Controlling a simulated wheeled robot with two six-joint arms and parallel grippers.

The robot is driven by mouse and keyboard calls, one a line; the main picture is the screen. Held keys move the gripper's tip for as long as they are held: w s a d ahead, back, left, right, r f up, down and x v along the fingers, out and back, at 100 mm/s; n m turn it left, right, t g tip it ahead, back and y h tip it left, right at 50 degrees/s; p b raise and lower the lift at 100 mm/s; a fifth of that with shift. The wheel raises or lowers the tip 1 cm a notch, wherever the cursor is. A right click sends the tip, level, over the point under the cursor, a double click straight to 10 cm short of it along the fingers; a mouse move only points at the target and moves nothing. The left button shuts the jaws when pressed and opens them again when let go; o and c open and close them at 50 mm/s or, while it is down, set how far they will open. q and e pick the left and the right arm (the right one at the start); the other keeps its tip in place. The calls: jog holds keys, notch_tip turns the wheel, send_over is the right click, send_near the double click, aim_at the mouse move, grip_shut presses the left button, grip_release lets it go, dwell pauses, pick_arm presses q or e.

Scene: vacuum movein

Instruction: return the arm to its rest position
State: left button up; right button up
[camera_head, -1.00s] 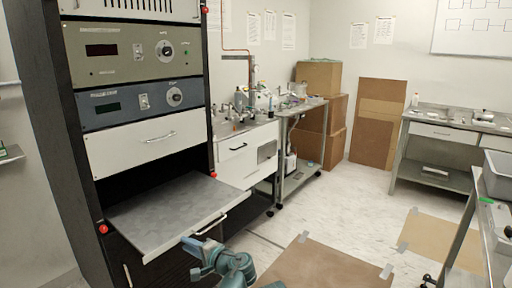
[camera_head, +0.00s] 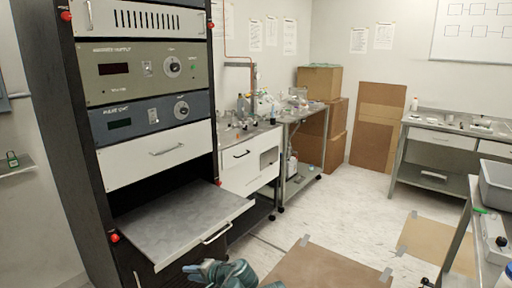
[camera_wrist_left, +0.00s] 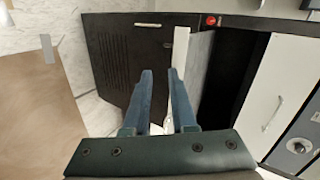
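My left gripper (camera_head: 190,268) is at the bottom edge of the head view, in front of and below the pulled-out shelf (camera_head: 180,221) of the dark rack. It is apart from the shelf's front handle (camera_head: 217,234). In the left wrist view my left gripper (camera_wrist_left: 160,73) has two blue fingers with a gap between them and nothing held. Beyond the fingertips are the shelf's white front edge (camera_wrist_left: 180,48) and a dark panel of the rack (camera_wrist_left: 120,55). My right gripper is not in view.
The rack's white drawer (camera_head: 160,154) above the shelf is shut. A bench (camera_head: 250,165) and a cart (camera_head: 300,180) with lab gear stand behind. A brown floor mat (camera_head: 325,268) lies to the right of my arm. A grey cart (camera_head: 470,215) stands at the right edge.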

pick_arm(q)
jog(key=s+d+r+n+g+h+p, duration=0.1)
jog(key=s+d+r+g+h+p, duration=0.2)
jog(key=s+d+p, duration=0.3)
jog(key=s+d+r+g+h+p, duration=0.3)
jog(key=s+d+g+h+p, duration=0.1)
jog(key=s+d+p, duration=0.3)
jog(key=s+h+p, duration=0.1)
jog(key=s+p, duration=0.1)
jog(key=s, duration=0.2)
jog(key=shift+s+n+h+p, duration=0.15)
jog(key=shift+n+h+p, duration=0.15)
jog(key=shift+n+h, duration=0.1)
jog(key=shift+d, duration=0.1)
